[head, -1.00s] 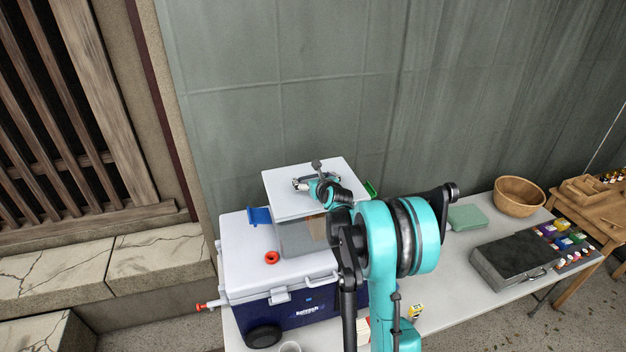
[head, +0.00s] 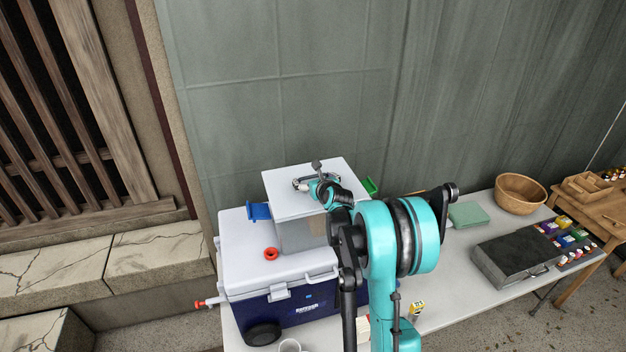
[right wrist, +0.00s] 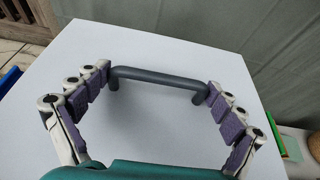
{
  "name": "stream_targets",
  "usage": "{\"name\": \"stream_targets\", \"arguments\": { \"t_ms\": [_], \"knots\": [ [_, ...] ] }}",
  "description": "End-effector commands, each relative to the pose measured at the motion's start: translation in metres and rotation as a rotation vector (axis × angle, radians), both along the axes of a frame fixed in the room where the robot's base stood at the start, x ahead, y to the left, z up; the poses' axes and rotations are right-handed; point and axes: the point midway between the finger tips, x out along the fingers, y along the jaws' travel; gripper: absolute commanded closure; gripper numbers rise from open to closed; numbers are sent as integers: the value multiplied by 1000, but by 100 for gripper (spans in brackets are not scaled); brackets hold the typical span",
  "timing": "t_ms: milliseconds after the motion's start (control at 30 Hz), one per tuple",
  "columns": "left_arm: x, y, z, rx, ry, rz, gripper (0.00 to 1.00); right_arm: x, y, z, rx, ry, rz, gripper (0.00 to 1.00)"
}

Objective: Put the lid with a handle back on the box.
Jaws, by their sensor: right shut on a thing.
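The lid (head: 290,205) is a flat white square with a dark grey bar handle, which shows in the right wrist view (right wrist: 160,76). My right gripper (head: 318,184) is over the lid, its purple-padded fingers (right wrist: 158,88) shut on the two ends of the handle. The lid lies roughly level over the grey see-through box (head: 296,238), which stands on the cooler. The lid covers the box's top, so I cannot tell whether it touches the rim. Something brown shows through the box wall. My left gripper is not in view.
The white-topped, blue cooler (head: 240,240) stands on the table (head: 445,290) and bears a red ring (head: 271,254). A blue piece (head: 258,212) and a green piece (head: 371,187) flank the box. A wooden bowl (head: 521,194), green cloth (head: 468,215) and dark case (head: 515,256) stand right.

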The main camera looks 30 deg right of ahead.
Motion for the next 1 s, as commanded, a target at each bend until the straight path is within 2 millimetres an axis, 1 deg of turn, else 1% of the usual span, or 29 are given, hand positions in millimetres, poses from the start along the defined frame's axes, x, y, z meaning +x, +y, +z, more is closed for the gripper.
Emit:
{"name": "stream_targets", "arguments": {
  "t_ms": [667, 700, 1000],
  "knots": [
    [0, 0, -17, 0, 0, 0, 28, 0, 0, -18, 0, 0, 0, 44],
    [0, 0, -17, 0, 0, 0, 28, 0, 0, -17, 0, 0, 0, 0],
    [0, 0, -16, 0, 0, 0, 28, 0, 0, -17, 0, 0, 0, 0]
  ]
}}
